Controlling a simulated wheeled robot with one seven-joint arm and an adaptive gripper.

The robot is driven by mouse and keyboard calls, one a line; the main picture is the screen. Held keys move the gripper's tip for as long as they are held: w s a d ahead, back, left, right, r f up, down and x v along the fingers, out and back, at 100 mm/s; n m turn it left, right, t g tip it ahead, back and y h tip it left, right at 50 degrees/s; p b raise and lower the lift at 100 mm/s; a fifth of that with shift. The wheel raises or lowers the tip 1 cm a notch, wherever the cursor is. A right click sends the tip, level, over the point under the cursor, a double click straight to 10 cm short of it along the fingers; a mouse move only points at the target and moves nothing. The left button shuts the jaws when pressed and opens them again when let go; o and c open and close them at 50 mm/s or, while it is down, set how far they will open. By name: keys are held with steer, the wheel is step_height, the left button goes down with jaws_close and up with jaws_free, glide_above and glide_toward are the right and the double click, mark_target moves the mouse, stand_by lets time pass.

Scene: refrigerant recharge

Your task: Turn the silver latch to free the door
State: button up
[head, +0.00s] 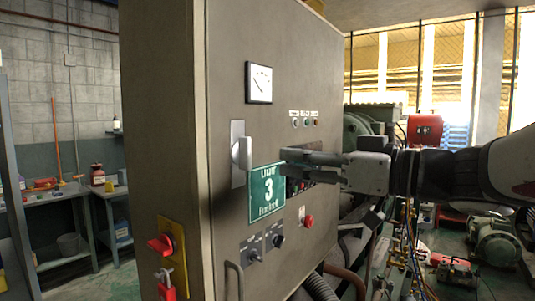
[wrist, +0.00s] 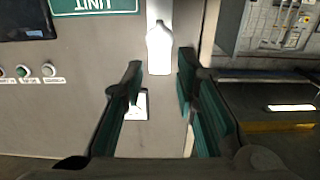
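The silver latch (head: 242,153) is a light, rounded handle on an upright pale plate (head: 238,179) near the left edge of the grey cabinet door (head: 225,60). In the wrist view the latch (wrist: 160,48) stands upright in the picture, just beyond the gap between the fingertips. My gripper (head: 284,160) is in front of the door, right of the latch, over the top of the green sign. In the wrist view my gripper (wrist: 160,65) is open, with nothing between its dark green finger pads. The door looks shut.
The green sign (head: 267,193) and a dial gauge (head: 259,83) are near the latch. A red rotary switch (head: 160,244) and a red padlock (head: 166,290) are on the cabinet's side. A door handle (head: 233,280) is lower down. Machinery and hoses crowd the right.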

mark_target(250, 156)
steer(key=p+x, duration=0.2)
steer(key=x, duration=0.7)
steer(key=shift+w+a, duration=0.15)
steer(key=shift+a, duration=0.05)
steer(key=shift+d, duration=0.1)
jaws_close()
steer(key=shift+f+n+b, duration=0.1)
steer(key=shift+n+b, duration=2)
steer(key=shift+b, duration=2.55)
steer(key=shift+n+b, duration=2.4)
steer(key=shift+b, duration=3.75)
